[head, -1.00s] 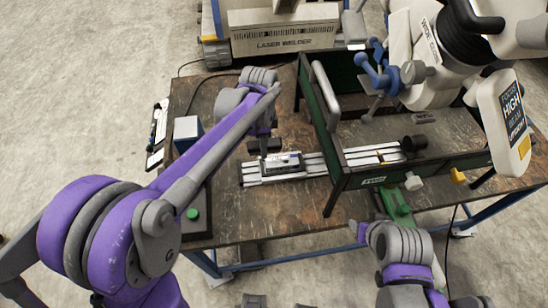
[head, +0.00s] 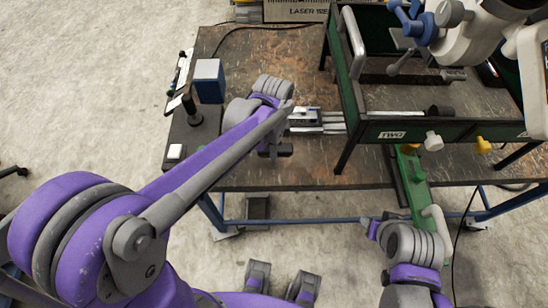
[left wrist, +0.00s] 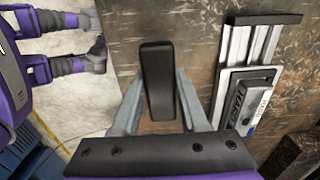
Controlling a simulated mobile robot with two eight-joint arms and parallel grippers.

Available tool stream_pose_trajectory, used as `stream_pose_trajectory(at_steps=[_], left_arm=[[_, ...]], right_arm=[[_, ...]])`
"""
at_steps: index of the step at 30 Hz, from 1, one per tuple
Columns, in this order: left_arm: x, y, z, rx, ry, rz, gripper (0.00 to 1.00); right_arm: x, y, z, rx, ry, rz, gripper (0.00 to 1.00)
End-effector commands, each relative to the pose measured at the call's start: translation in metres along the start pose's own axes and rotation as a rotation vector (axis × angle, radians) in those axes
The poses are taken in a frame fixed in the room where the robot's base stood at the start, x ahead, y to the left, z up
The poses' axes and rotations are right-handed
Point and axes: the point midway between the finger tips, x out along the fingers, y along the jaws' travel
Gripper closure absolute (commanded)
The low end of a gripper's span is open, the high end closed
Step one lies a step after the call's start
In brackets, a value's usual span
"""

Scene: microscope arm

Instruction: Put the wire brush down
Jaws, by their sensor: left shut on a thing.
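My left gripper (left wrist: 155,100) is shut on the wire brush (left wrist: 157,80), of which a black, rounded bar shows between the fingers in the left wrist view. In the head view the left gripper (head: 275,146) is over the front part of the worn brown table (head: 310,175), with the dark brush (head: 284,150) at its tip. The brush's bristles are not visible. I cannot tell whether the brush touches the table. My right gripper (head: 371,229) is in front of the table, at lower right; its jaws are unclear.
A metal rail with a small block (head: 304,116) lies just behind the left gripper; it also shows in the left wrist view (left wrist: 247,98). A green frame (head: 388,132) stands to the right, under a white microscope arm (head: 490,50). A blue-grey box (head: 208,80) stands at the left.

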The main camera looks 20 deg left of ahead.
Motion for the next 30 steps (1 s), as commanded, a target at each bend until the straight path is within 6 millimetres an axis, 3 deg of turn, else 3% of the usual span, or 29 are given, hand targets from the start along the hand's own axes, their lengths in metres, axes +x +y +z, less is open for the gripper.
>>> stream_pose_trajectory(at_steps=[11, 30], left_arm=[[0.043, 0.0, 0.0, 0.0, 0.0, 0.0, 1.0], [0.058, 0.001, 0.0, 0.0, 0.0, 0.001, 1.0]], right_arm=[[0.004, 0.0, 0.003, 0.0, -0.002, 0.0, 0.5], [0.013, 0.0, 0.01, 0.0, -0.006, 0.0, 0.5]])
